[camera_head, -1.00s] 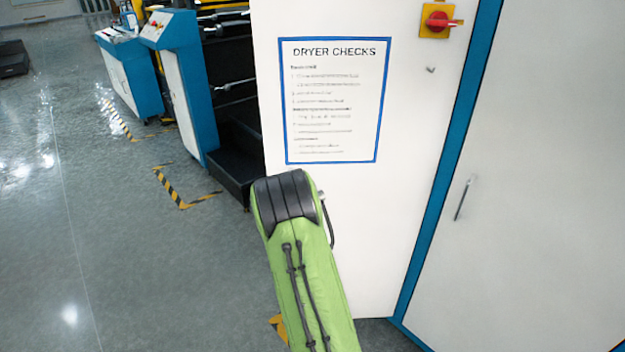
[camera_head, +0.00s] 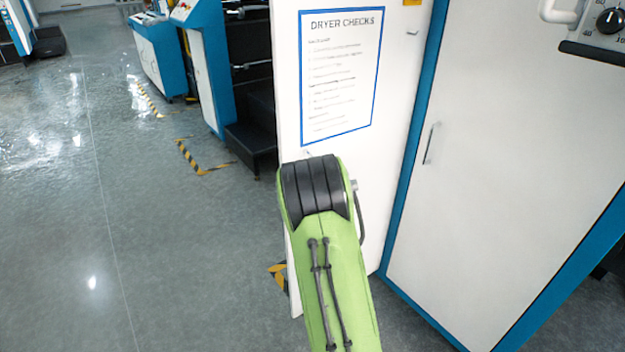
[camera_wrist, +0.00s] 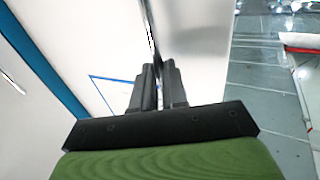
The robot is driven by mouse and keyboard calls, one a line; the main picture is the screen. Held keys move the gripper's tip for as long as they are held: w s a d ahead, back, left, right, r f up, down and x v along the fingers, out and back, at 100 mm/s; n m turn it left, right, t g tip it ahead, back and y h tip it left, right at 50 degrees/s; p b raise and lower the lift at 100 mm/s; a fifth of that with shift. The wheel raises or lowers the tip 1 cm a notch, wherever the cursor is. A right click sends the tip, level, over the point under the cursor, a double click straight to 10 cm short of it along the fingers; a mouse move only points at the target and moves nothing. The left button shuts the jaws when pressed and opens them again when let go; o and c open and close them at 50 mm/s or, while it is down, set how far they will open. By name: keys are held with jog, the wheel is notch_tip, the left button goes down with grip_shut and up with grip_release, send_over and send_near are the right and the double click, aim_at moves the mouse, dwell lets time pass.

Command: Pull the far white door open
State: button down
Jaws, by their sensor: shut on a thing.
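The far white door (camera_head: 395,75) carries a blue-framed "DRYER CHECKS" sheet (camera_head: 341,75). It stands at an angle to the near white door (camera_head: 500,120), its free edge toward the left. In the wrist view, the far door (camera_wrist: 205,50) fills the middle. My gripper (camera_wrist: 157,72) is shut on a thin upright metal handle (camera_wrist: 149,25) on that door. In the head view my green and black arm covers the lower part of the door and hides my gripper.
A blue frame post (camera_head: 408,140) separates the two white doors. The near door has its own bar handle (camera_head: 431,143). Blue-and-white machine cabinets (camera_head: 203,70) and dark steps (camera_head: 252,140) stand behind on the left. Grey floor (camera_head: 130,220) at left is clear.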

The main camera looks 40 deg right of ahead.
jog(key=shift+s+d+r+h, duration=0.2)
jog(key=shift+s+d+h, duration=0.1)
jog(key=shift+s+d, duration=0.45)
jog(key=shift+w, duration=0.15)
jog(key=c, duration=1.5)
grip_release()
jog(key=shift+d, duration=0.1)
jog(key=o, duration=0.3)
jog(key=shift+d, duration=0.35)
jog(key=shift+o, duration=0.2)
jog(key=shift+a+f, duration=0.1)
jog(key=shift+a+f, duration=0.1)
jog(key=shift+a, duration=0.05)
jog(key=shift+w, duration=0.1)
